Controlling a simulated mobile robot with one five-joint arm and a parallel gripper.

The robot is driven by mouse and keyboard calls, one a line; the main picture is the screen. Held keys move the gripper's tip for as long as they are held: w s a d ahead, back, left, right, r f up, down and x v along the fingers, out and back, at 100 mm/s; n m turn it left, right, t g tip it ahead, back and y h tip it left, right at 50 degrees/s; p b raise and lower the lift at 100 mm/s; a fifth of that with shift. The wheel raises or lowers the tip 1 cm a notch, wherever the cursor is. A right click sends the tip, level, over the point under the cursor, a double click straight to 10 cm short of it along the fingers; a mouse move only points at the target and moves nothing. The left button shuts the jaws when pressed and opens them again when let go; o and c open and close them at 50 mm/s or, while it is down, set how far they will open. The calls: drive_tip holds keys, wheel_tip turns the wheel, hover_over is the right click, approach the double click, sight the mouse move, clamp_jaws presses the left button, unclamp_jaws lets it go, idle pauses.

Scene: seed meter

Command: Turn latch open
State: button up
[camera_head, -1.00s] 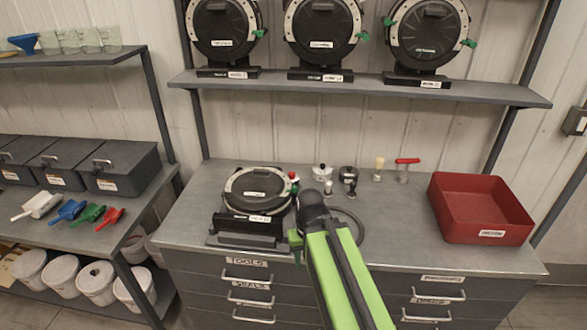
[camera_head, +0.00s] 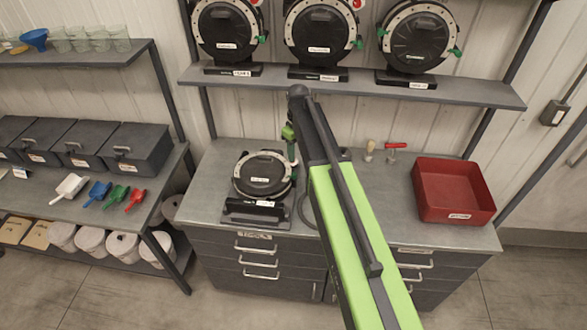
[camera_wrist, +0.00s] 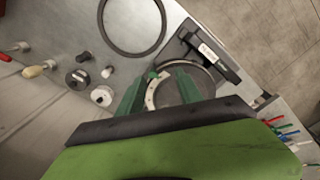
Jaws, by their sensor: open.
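A round black seed meter (camera_head: 262,174) with a pale rim lies face up on its stand on the grey workbench. In the wrist view the seed meter (camera_wrist: 168,90) is partly covered by my gripper and arm. A small green latch (camera_wrist: 152,75) shows at its rim. My gripper (camera_wrist: 160,77) has its two green fingers apart, one on each side of the latch, with nothing clasped. In the head view my gripper (camera_head: 291,152) points down at the right edge of the meter. I cannot tell whether the fingers touch the latch.
A black ring (camera_wrist: 132,22) lies on the bench beside the meter. Small metal parts (camera_wrist: 80,78) and handled tools (camera_head: 393,152) stand behind. A red tray (camera_head: 455,190) is at the right. Several upright meters (camera_head: 322,38) stand on the shelf above.

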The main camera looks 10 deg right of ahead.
sight(294, 174)
drive_tip(key=w+n, duration=0.2)
drive_tip(key=w, duration=0.5)
wheel_tip(294, 174, down, 18)
drive_tip(key=b, duration=1.7)
drive_tip(key=shift+s+d+r+b, duration=0.15)
drive_tip(key=shift+b, duration=0.15)
drive_tip(key=shift+r, duration=0.1)
clamp_jaws()
